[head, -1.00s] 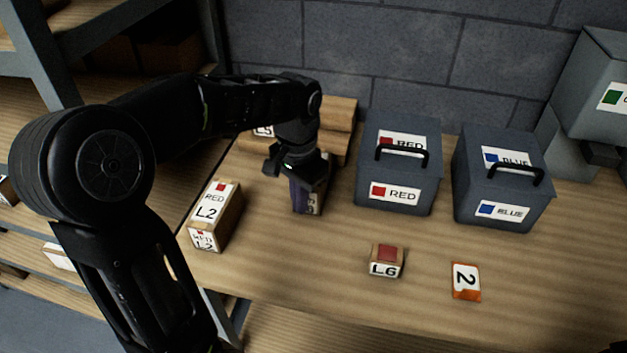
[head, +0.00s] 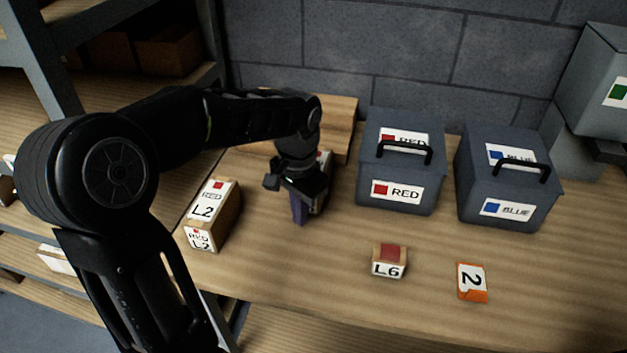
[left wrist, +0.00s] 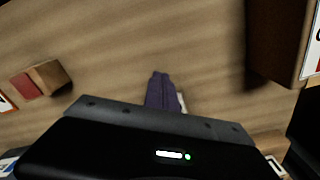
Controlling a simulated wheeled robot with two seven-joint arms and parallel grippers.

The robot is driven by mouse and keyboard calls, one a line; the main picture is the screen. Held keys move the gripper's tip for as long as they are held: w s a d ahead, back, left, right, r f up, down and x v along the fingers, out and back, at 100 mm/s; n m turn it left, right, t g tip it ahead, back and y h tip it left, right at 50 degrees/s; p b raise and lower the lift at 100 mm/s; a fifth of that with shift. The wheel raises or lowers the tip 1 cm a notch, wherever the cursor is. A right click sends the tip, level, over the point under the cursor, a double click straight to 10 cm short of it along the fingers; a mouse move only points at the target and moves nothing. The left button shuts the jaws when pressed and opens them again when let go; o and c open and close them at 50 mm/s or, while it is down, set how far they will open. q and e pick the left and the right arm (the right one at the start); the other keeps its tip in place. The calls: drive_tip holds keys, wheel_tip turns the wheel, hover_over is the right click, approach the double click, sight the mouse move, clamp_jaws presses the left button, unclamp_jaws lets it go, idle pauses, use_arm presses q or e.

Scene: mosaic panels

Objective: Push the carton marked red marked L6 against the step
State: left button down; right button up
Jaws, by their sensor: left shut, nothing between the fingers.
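The small carton marked L6 (head: 388,268), with a red top, sits on the open bench in front of the grey boxes. In the left wrist view it shows at the left edge (left wrist: 42,80). The wooden step (head: 342,125) stands at the back against the wall, partly hidden by my arm. My left gripper (head: 299,212) is shut and empty, its purple fingers pointing down left of L6 and well apart from it. Its fingers also show in the left wrist view (left wrist: 160,90). Another carton (head: 322,185) is mostly hidden behind the gripper. My right gripper is not in view.
The carton marked RED L2 (head: 210,213) stands left of the gripper near the bench edge. Grey boxes marked RED (head: 398,165) and BLUE (head: 505,180) stand at the back. An orange-edged card marked 2 (head: 471,282) lies right of L6. The front middle bench is clear.

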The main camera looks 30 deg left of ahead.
use_arm(q)
drive_tip(key=shift+f, duration=0.4)
drive_tip(key=shift+w+a, duration=0.1)
drive_tip(key=shift+w, duration=0.25)
drive_tip(key=shift+w+a+p, duration=0.3)
drive_tip(key=shift+w, duration=0.55)
drive_tip(key=shift+w, duration=0.1)
drive_tip(key=shift+w+a, duration=0.2)
drive_tip(key=shift+w, duration=0.25)
drive_tip(key=shift+w+a+p, duration=0.15)
drive_tip(key=shift+w+p, duration=0.2)
drive_tip(key=shift+w, duration=0.05)
drive_tip(key=shift+w+a+r+p, duration=0.1)
drive_tip(key=shift+w+a+p, duration=0.1)
drive_tip(key=shift+w, duration=0.3)
drive_tip(key=shift+w+a+p, duration=0.1)
drive_tip(key=shift+w+p, duration=0.1)
drive_tip(key=shift+w, duration=0.3)
drive_tip(key=shift+s, duration=0.15)
